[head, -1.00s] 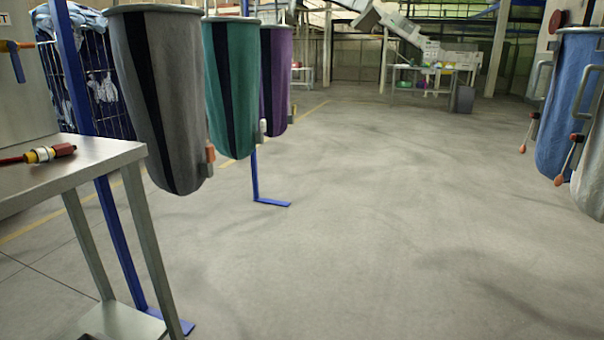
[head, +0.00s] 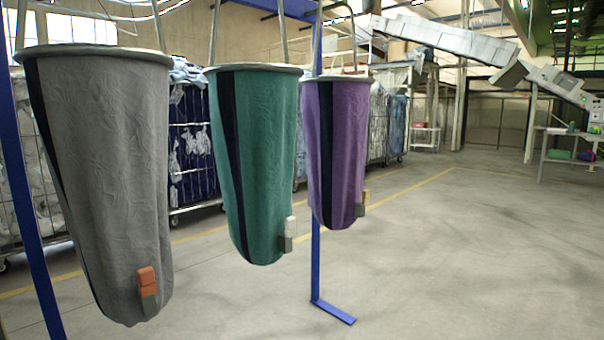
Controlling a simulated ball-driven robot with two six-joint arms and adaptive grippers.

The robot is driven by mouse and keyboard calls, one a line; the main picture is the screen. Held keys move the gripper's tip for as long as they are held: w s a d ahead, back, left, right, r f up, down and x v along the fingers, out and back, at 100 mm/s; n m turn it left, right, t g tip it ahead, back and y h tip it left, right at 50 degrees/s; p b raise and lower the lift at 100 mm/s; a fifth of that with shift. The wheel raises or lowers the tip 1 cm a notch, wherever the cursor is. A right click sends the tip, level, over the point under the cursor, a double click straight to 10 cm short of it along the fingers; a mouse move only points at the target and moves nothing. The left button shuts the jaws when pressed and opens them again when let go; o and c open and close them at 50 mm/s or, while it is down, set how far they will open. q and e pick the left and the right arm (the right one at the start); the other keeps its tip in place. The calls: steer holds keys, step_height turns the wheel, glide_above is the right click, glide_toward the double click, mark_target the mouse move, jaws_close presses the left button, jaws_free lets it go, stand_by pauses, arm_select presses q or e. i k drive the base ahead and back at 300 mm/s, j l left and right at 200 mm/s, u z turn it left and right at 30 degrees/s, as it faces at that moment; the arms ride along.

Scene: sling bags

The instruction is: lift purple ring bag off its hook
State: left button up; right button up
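The purple ring bag (head: 340,150) hangs at the right end of a row of three bags. It has a dark stripe, a metal ring at its mouth and a small yellow-and-grey tab low on its right side. Its hook is above the picture or too hard to make out. The teal bag (head: 270,160) hangs left of it, and the grey bag (head: 105,170) hangs nearest, at the left. Neither of my grippers is in view.
A blue rack post with a flat foot (head: 333,312) stands behind the purple bag. Another blue post (head: 25,210) is at the left. Wire laundry cages (head: 195,150) stand behind the bags. The floor (head: 470,270) on the right is clear.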

mark_target(335, 108)
steer(key=i+l, duration=0.35)
steer(key=l, duration=0.3)
steer(key=i+l, duration=0.2)
steer(key=l, duration=0.1)
